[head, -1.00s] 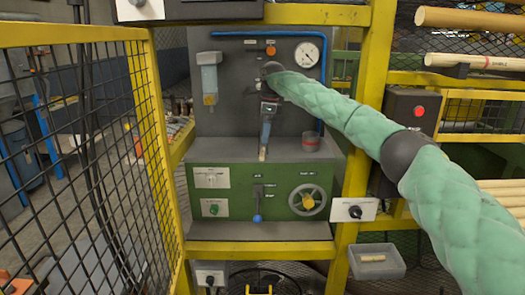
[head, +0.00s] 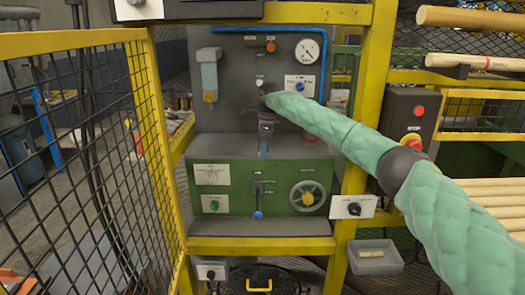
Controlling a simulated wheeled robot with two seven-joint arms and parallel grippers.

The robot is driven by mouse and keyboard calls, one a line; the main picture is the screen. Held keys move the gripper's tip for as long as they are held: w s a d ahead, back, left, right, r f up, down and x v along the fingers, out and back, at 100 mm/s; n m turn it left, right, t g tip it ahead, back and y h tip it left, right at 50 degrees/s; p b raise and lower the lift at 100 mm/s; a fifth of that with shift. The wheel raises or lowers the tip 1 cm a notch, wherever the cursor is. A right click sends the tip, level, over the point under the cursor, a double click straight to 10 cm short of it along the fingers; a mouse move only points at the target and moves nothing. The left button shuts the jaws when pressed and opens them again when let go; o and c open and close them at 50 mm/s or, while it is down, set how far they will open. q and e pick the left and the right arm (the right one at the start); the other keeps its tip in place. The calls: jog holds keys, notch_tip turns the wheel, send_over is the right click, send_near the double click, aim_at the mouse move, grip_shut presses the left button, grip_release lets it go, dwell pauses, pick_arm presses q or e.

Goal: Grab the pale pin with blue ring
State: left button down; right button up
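My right arm, in a green quilted sleeve, reaches in from the right in the head view. My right gripper (head: 264,152) points down just above the front of the grey ledge (head: 218,148) on the green machine. Its fingers are small and dark bluish, and I cannot tell whether they are open or hold anything. No pale pin with a blue ring shows clearly; one at the gripper would be hidden. A short pale wooden piece (head: 371,253) lies in the grey bin (head: 374,268) at lower right; no blue ring on it can be made out. My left gripper is not in view.
A red-topped cup (head: 311,139) stands on the ledge, partly behind my arm. Yellow posts (head: 352,130) and a mesh fence (head: 85,150) flank the machine. A handwheel (head: 307,196) and a blue-knobbed lever (head: 258,214) are on its front. The ledge's left part is clear.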

jog(key=c, duration=0.9)
jog(key=shift+r, duration=0.15)
